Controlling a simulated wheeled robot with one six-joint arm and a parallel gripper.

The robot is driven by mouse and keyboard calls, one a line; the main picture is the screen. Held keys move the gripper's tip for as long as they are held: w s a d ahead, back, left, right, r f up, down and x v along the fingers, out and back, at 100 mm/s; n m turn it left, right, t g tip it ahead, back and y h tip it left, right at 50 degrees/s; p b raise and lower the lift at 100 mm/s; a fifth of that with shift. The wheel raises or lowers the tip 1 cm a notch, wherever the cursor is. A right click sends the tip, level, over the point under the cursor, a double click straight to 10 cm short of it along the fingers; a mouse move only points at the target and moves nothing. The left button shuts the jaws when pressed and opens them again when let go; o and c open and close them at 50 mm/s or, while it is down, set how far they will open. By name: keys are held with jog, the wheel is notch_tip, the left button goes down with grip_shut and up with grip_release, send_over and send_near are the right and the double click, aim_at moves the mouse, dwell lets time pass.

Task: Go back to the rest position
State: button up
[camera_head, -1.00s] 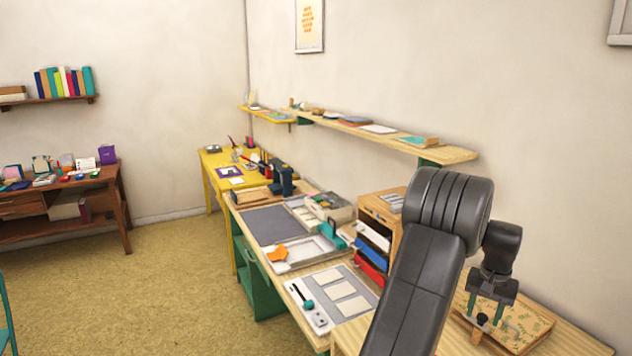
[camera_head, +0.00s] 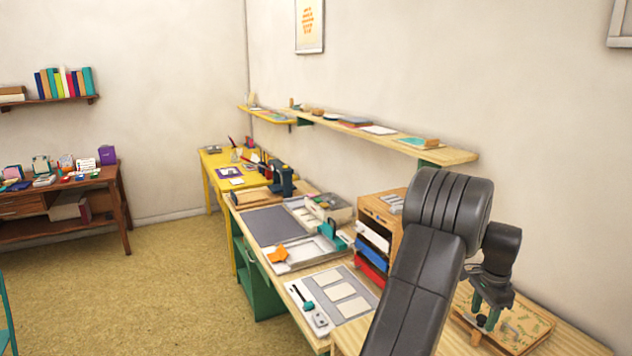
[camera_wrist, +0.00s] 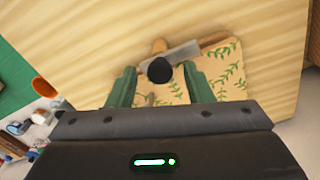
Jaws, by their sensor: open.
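My gripper (camera_head: 484,312) is at the lower right in the head view, over a wooden board with a green leaf pattern (camera_head: 523,328). In the wrist view its two green fingers (camera_wrist: 158,78) are spread apart, with nothing gripped between them. A black round knob (camera_wrist: 159,70) shows between the fingertips there, beside a wooden peg (camera_wrist: 159,46) and a grey metal strip (camera_wrist: 184,52) on the leaf-patterned board (camera_wrist: 225,75). Whether the fingers touch the knob I cannot tell. My arm hides part of the bench in the head view.
A wooden rack with coloured trays (camera_head: 372,262) stands left of my arm. A grey mat with pale cards (camera_head: 345,290) lies on the bench (camera_head: 320,340) in front of it. A long wall shelf (camera_head: 440,155) runs above. The floor (camera_head: 190,270) at left is clear.

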jog(key=m, duration=0.4)
jog(key=shift+m, duration=0.4)
